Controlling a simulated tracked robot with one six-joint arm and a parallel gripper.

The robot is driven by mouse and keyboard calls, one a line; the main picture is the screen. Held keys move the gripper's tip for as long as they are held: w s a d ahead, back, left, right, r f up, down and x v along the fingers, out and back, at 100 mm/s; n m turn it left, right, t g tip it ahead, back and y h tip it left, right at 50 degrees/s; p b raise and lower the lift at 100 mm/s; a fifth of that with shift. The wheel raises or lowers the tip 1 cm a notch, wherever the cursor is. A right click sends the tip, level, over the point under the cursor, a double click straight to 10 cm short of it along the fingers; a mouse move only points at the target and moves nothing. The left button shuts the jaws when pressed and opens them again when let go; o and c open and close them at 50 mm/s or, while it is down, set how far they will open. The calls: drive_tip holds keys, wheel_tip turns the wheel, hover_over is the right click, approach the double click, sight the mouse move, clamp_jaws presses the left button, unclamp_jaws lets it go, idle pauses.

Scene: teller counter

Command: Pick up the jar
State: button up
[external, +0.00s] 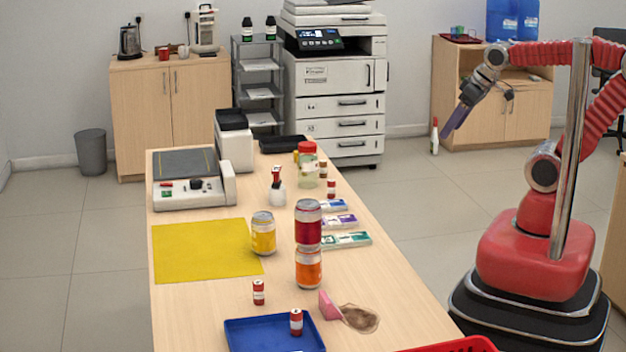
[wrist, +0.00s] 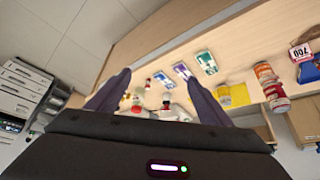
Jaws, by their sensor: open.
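The jar (external: 308,170) is a clear, pale container with a red lid. It stands upright toward the far end of the counter (external: 200,310) in the external view, beside small bottles and a yellow item. My gripper (external: 452,122) is in the air to the right of the counter, well apart from the jar, with its fingers angled down. In the wrist view my gripper (wrist: 158,80) has its two fingers spread with nothing held between them. Small red-topped items show between the fingers there, too small to tell which is the jar.
A red can stacked on an orange can (external: 308,268), a yellow can (external: 263,235), coloured packs (external: 345,240) and a dispenser bottle (external: 278,190) stand nearer. A blue tray (external: 250,338), brown spill (external: 360,318) and red basket (external: 470,345) are at the near end. The yellow mat (external: 200,250) is clear.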

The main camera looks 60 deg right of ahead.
drive_tip(key=w+d+f+t, duration=0.2)
drive_tip(key=w+d+f, duration=0.1)
drive_tip(key=w, duration=1)
drive_tip(key=w+d+f+t, duration=0.2)
drive_tip(key=w+f, duration=0.1)
drive_tip(key=w, duration=1.1)
drive_tip(key=t, duration=0.4)
approach(316, 166)
drive_tip(key=shift+s+r, duration=0.1)
drive_tip(key=shift+r, duration=0.05)
drive_tip(key=shift+x, duration=4.3)
drive_tip(key=shift+a, duration=0.1)
